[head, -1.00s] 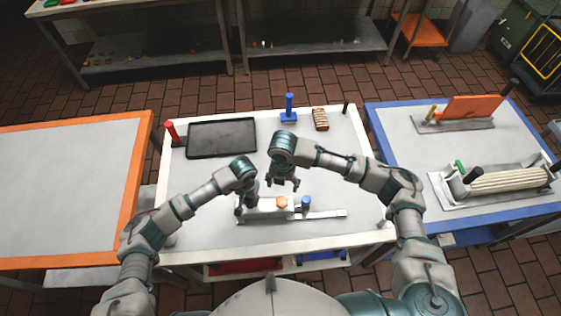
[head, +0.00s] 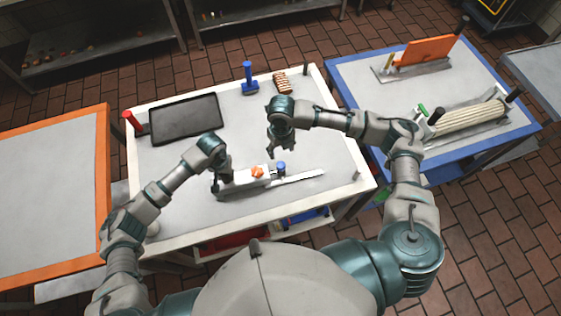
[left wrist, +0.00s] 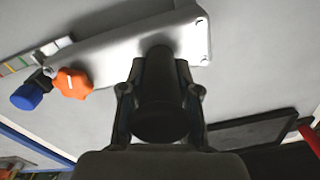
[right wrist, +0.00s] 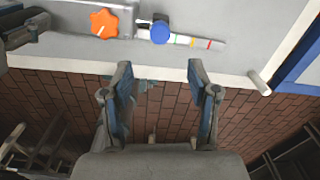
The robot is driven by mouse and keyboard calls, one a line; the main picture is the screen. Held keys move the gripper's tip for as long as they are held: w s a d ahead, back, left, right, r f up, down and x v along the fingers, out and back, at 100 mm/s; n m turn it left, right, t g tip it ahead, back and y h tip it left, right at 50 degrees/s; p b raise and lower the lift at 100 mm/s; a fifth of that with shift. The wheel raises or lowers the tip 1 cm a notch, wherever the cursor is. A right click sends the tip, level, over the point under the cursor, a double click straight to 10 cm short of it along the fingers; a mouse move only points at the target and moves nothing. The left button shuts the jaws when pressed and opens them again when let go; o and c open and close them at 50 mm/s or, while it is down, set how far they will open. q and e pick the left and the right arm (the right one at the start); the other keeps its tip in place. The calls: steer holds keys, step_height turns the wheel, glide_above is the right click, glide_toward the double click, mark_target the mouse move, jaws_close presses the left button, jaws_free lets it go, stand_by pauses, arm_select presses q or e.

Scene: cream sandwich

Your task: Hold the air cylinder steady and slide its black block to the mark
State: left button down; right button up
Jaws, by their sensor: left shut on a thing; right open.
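The air cylinder is a light grey body (head: 243,180) lying on the white-edged table, with an orange knob (left wrist: 72,83) on it. A flat rail with coloured marks (right wrist: 192,42) extends to its right. A blue knob (right wrist: 160,32) stands over the rail; a small dark part, apparently the black block (right wrist: 144,24), shows beside it, mostly hidden. My left gripper (head: 222,183) is shut on a black upright post (left wrist: 160,75) at the cylinder's left end. My right gripper (head: 284,150) is open and empty, above and behind the blue knob; its spread fingers (right wrist: 160,78) also show in the right wrist view.
A black tray (head: 185,119), a red-handled post (head: 132,121), a blue post (head: 248,78) and a brown ridged block (head: 282,82) lie towards the table's back. A short pale peg (right wrist: 259,83) stands near the front right. Tables with orange and blue edges flank this one.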

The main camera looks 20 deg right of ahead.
mark_target(281, 164)
step_height(281, 164, down, 11)
steer(key=shift+f, duration=0.15)
jaws_close()
stand_by(0.4)
